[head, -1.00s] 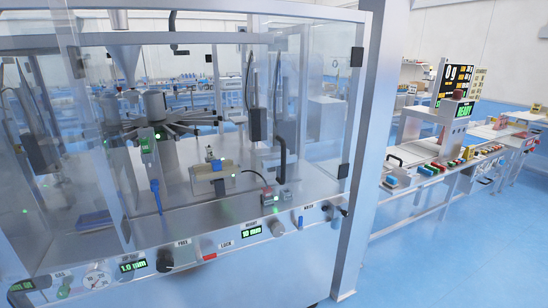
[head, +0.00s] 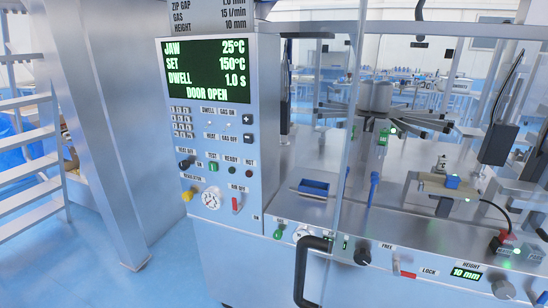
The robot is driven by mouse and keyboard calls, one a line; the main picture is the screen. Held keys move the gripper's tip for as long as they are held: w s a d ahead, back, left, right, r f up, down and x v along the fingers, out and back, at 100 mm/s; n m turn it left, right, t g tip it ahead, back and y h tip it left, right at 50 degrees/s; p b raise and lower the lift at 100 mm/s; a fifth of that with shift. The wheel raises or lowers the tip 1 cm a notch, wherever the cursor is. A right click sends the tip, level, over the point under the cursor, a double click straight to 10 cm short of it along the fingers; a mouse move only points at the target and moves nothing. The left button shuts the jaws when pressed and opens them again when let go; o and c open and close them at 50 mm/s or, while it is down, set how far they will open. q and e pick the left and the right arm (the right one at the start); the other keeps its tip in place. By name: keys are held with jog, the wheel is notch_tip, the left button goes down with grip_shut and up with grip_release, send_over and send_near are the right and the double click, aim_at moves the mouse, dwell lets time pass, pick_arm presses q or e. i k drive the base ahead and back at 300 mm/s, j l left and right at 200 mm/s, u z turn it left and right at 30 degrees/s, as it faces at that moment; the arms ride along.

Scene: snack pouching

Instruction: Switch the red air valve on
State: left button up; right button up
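The red air valve (head: 236,203) is a small red lever low on the machine's upright control panel (head: 215,130). A label above it appears to read AIR OFF. The lever looks roughly upright, slightly tilted. Left of it is a round white gauge (head: 211,198) with a REGULATOR label and a yellow knob (head: 187,196). The panel's screen (head: 207,70) reads JAW 25°C, SET 150°C, DWELL 1.0 s and DOOR OPEN. Neither of my grippers shows in the head view.
A clear door with a dark bar handle (head: 312,268) stands right of the panel. Another red lever (head: 405,272), labelled FREE and LOCK, is on the front ledge. White stairs (head: 30,165) and a steel post are at the left. Blue floor (head: 165,265) lies open before the panel.

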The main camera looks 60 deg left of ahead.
aim_at(236, 208)
jog(key=j+u, duration=0.7)
jog(key=k, duration=0.05)
